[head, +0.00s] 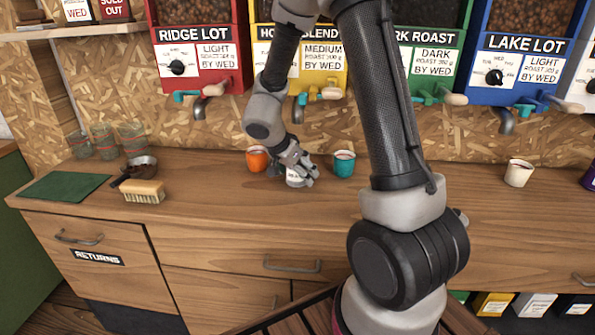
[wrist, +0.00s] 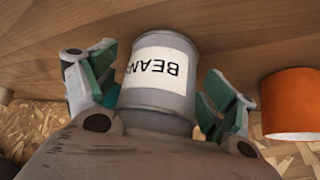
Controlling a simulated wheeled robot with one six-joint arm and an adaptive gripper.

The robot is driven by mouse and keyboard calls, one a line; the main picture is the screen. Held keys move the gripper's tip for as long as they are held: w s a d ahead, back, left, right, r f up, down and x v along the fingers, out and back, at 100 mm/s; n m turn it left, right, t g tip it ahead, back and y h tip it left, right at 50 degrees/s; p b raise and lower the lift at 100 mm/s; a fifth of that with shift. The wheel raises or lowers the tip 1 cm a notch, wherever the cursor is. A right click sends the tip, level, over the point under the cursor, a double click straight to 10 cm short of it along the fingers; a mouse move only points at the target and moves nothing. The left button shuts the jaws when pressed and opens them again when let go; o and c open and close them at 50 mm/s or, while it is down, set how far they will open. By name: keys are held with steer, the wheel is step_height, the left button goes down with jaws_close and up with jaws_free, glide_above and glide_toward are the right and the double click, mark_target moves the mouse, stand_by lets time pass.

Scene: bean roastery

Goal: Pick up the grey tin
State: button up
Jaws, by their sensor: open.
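The grey tin (wrist: 160,102) has a white label reading BEANS and fills the middle of the wrist view. My gripper (wrist: 157,90) is open, with one finger on each side of the tin. A gap shows between the tin and the right finger; the left finger is very close to the tin, and I cannot tell if it touches. In the head view my gripper (head: 297,171) is over the wooden counter, and the tin (head: 295,181) is mostly hidden behind it, with its pale label showing.
An orange cup (head: 257,159) stands just left of the tin and a teal cup (head: 344,164) to its right. A brush (head: 144,191), a scoop (head: 137,167), a green mat (head: 65,187) and glasses (head: 104,141) are at the left. A white cup (head: 518,173) stands far right. Bean dispensers (head: 200,58) hang behind.

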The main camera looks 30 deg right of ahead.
steer(key=c, duration=1.2)
